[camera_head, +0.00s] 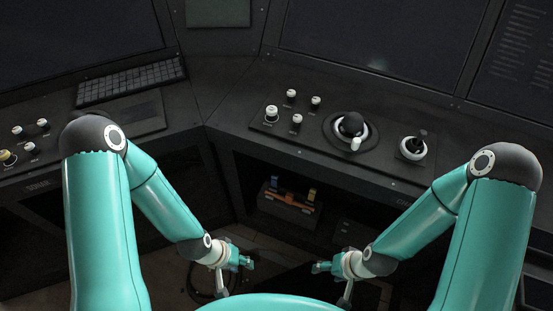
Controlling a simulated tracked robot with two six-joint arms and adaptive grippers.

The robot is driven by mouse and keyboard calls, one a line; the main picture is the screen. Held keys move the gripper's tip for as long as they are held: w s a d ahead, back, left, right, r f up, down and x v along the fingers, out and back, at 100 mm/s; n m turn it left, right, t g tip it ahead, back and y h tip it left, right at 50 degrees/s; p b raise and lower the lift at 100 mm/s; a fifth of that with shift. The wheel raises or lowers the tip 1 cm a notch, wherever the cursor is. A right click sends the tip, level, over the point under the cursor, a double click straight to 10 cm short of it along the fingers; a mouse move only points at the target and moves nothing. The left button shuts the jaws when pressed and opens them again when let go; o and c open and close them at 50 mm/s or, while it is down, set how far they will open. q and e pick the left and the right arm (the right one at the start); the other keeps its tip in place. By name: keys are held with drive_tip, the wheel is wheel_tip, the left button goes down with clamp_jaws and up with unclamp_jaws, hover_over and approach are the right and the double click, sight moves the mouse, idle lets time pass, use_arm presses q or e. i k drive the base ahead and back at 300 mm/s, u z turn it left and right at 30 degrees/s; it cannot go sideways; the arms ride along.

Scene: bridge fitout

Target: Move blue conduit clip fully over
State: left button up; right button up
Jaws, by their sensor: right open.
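A small blue piece (274,183), which looks like the blue conduit clip, stands at the left end of an orange bar (291,200) in the dark recess below the console. A yellow piece (312,194) stands at the bar's right end. How the blue clip sits on the bar is too small to tell. My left gripper (246,262) is below and left of the clip, apart from it; its jaw opening is unclear. My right gripper (318,267) is open, below and right of the bar, touching nothing visible.
The console (300,153) overhangs the recess, with knobs, a round dial (351,127) and a lever (414,147) on top. A keyboard (131,82) lies at the upper left. A dark cable loop (203,283) lies behind my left gripper. Space between the grippers is clear.

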sight(274, 177)
drive_tip(key=u, duration=2.05)
drive_tip(key=i, duration=0.1)
drive_tip(key=z, duration=3.1)
drive_tip(key=k, duration=0.85)
drive_tip(key=u, duration=0.45)
drive_tip(key=i, duration=1)
drive_tip(key=u, duration=0.05)
